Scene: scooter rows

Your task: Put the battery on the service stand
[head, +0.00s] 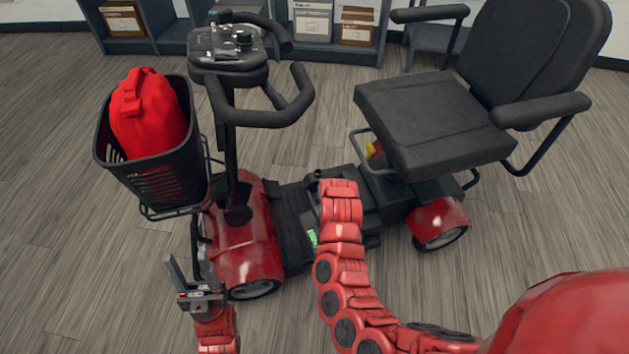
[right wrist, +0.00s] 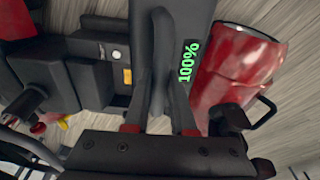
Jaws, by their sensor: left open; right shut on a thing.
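The battery (right wrist: 192,22) is a dark block with a raised handle and a green "100%" display. It fills the upper middle of the right wrist view. My right gripper (right wrist: 158,98) is shut on its handle. In the head view my right arm hides most of the gripper and battery, and only the green display (head: 312,237) shows clearly, low at the scooter (head: 245,250). I cannot tell whether the battery is seated in the scooter or lifted. My left gripper (head: 188,272) is open and empty, in front of the scooter's red front end. I see no service stand.
The scooter has a black seat (head: 430,110), handlebars (head: 262,112) and a front basket (head: 160,180) holding a red canister (head: 145,115). A small red and yellow thing (head: 373,150) shows beneath the seat. Shelves with boxes (head: 312,20) line the back wall. Wood floor is clear at left and right.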

